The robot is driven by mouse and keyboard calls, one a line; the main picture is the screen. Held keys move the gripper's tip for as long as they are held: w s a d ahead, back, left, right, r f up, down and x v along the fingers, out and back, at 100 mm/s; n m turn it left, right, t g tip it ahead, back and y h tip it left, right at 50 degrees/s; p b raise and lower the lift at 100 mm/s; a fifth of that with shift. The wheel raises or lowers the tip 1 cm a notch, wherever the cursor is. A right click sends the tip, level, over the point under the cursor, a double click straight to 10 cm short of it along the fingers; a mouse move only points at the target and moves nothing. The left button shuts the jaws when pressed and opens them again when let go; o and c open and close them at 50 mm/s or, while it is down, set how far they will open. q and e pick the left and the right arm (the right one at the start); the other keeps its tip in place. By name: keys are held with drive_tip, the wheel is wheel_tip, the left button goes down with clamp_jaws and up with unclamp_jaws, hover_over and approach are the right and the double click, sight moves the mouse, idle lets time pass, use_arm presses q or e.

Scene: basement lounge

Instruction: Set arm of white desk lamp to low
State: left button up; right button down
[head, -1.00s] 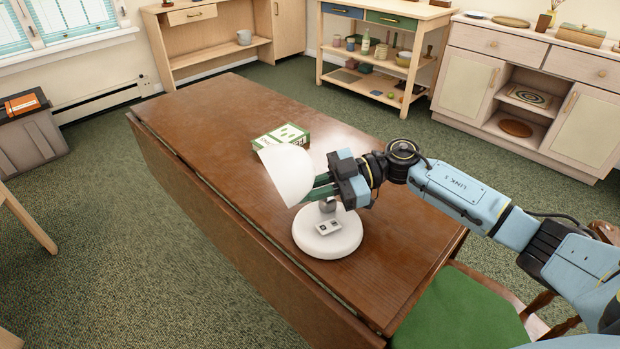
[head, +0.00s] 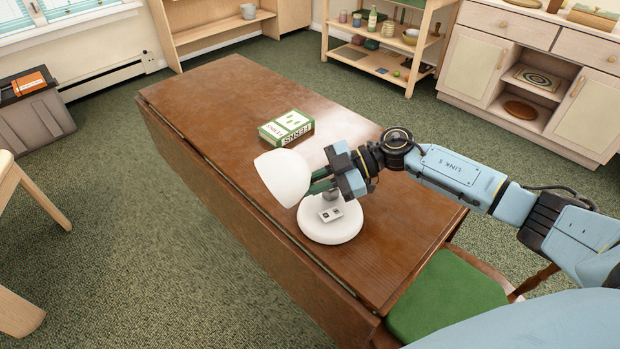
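The white desk lamp stands on the brown table. Its round base (head: 330,228) with a small switch panel is near the table's front left edge. Its white shade (head: 282,177) hangs low to the left of the base, close above the tabletop. My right gripper (head: 322,182) comes in from the right and has its green-tipped fingers at the lamp's arm, just behind the shade. The fingers and the shade hide most of the lamp arm, so I cannot tell whether they grip it. My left gripper is not in view.
A green and white box (head: 286,128) lies on the table (head: 215,95) behind the lamp. A chair with a green seat (head: 447,295) stands at the table's near right end. The far part of the tabletop is clear. Shelves and a cabinet (head: 470,70) line the back.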

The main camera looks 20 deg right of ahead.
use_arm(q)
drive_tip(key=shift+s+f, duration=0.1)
use_arm(e)
drive_tip(key=shift+f, duration=0.1)
drive_tip(key=c, duration=1.5)
unclamp_jaws()
